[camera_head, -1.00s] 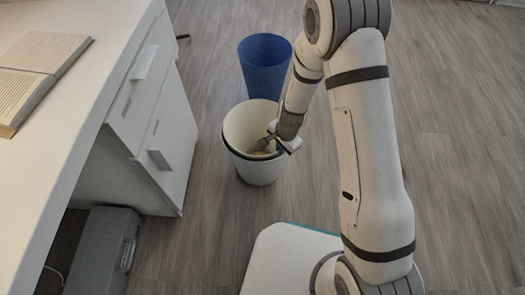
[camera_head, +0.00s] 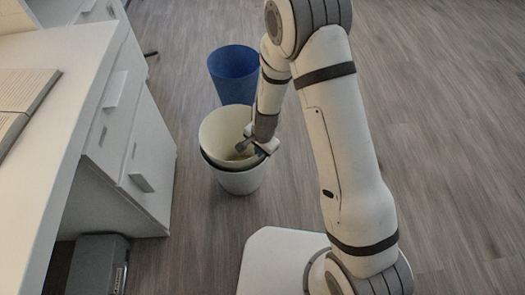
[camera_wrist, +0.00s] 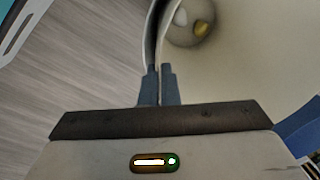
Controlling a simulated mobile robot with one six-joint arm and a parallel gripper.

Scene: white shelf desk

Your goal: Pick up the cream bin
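The cream bin (camera_head: 222,131) stands on the floor area to the right of the desk, nested in a white bin (camera_head: 238,183). A dark gap shows between their rims, and the cream rim sits above the white one. My gripper (camera_head: 256,147) is at the cream bin's right rim, one finger inside the bin and one outside. In the wrist view my gripper's fingers (camera_wrist: 158,86) are closed together on the thin wall of the cream bin (camera_wrist: 240,60). Small whitish and yellow items lie at the bin's bottom, partly cut off.
A blue bin (camera_head: 233,76) stands just behind the nested bins. A white desk (camera_head: 75,65) with drawers (camera_head: 140,150) is close on the left, with an open book (camera_head: 22,100) on top. A grey box (camera_head: 97,262) sits under it. The wooden floor (camera_head: 440,150) on the right is clear.

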